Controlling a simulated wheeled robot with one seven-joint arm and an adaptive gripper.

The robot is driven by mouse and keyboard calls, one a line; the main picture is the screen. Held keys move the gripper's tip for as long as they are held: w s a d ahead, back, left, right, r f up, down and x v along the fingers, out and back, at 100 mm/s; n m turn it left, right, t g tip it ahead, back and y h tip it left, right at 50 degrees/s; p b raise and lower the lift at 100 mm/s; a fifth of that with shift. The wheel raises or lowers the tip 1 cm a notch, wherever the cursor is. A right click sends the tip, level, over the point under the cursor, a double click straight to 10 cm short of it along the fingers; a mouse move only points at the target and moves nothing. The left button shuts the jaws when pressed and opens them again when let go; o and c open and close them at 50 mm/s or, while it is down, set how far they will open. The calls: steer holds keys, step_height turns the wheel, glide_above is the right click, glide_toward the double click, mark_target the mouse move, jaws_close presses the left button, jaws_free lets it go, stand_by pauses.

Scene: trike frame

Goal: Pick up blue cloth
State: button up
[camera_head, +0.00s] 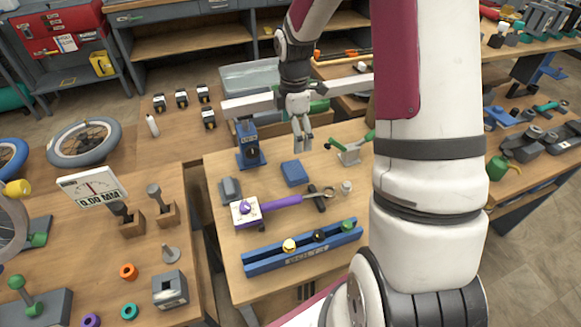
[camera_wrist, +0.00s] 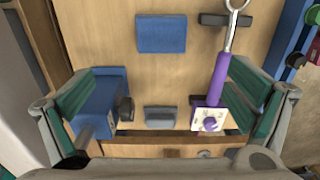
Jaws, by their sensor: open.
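The blue cloth (camera_head: 293,173) is a small folded blue square lying flat on the middle wooden bench. In the wrist view the blue cloth (camera_wrist: 161,34) lies near the top centre, beyond the fingertips. My gripper (camera_head: 302,147) points down above the bench, just above and behind the cloth in the head view. In the wrist view its teal-padded fingers (camera_wrist: 163,90) are spread wide at left and right. The gripper is open, with nothing held between the fingers. It is apart from the cloth.
A blue vise-like tool (camera_head: 249,146) stands left of the cloth. A purple-handled tool (camera_head: 270,205), a grey block (camera_head: 230,190) and a long blue level (camera_head: 303,247) lie nearer. A green-handled clamp (camera_head: 350,152) stands right. Bare wood surrounds the cloth.

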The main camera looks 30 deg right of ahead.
mark_target(294, 169)
step_height(294, 169, down, 14)
steer(key=shift+s+d+r+p, duration=0.1)
steer(key=shift+d+p, duration=0.05)
steer(key=shift+p, duration=0.15)
stand_by(0.3)
steer(key=c, duration=1.2)
